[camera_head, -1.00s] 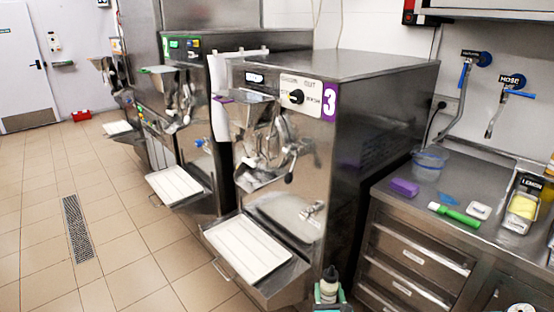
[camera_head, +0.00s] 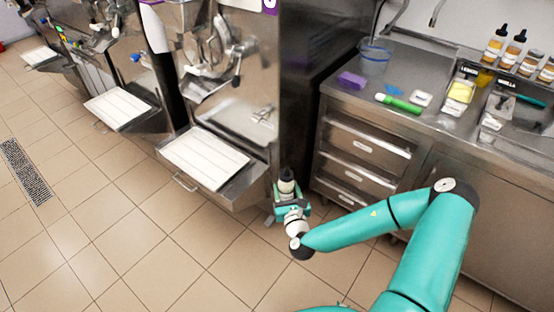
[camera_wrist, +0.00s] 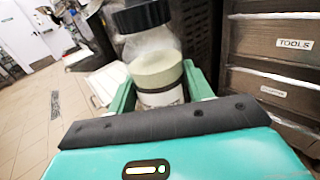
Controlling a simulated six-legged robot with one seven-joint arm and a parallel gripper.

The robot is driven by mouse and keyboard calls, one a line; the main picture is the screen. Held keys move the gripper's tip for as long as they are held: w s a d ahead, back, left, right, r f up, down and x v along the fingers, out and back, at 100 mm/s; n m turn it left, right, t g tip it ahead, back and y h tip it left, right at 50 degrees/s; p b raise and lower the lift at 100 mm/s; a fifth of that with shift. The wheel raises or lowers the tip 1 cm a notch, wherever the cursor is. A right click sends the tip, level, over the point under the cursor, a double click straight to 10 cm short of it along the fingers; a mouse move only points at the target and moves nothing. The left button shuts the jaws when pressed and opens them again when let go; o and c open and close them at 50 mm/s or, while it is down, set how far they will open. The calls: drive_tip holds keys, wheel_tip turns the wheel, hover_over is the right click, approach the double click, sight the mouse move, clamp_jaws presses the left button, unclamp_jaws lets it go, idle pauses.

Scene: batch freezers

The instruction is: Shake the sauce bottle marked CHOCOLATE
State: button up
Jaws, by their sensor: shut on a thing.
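A sauce bottle with a dark cap (camera_head: 286,174) is in my gripper (camera_head: 291,200), low in front of the steel drawers and to the right of the nearest machine's tray. In the wrist view the bottle (camera_wrist: 155,65) is a clear or whitish bottle with a black cap and a pale band. It stands between the two green fingers of my gripper (camera_wrist: 160,95), which are shut on it. It looks roughly upright, leaning slightly in the wrist view. I cannot read any marking on it, so I cannot tell whether it says CHOCOLATE.
The nearest batch freezer has a white tray (camera_head: 205,158) jutting out beside the bottle. A steel counter with drawers (camera_head: 365,150) stands behind and right, carrying a purple sponge (camera_head: 352,80), a clear tub (camera_head: 374,57) and dropper bottles (camera_head: 495,45). Tiled floor (camera_head: 120,240) is open at the left.

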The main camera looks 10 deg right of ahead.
sight(288, 179)
wheel_tip(288, 179, up, 7)
drive_tip(key=shift+r, duration=0.15)
drive_tip(key=shift+f, duration=3.75)
drive_tip(key=shift+r, duration=0.15)
drive_tip(key=shift+d, duration=0.1)
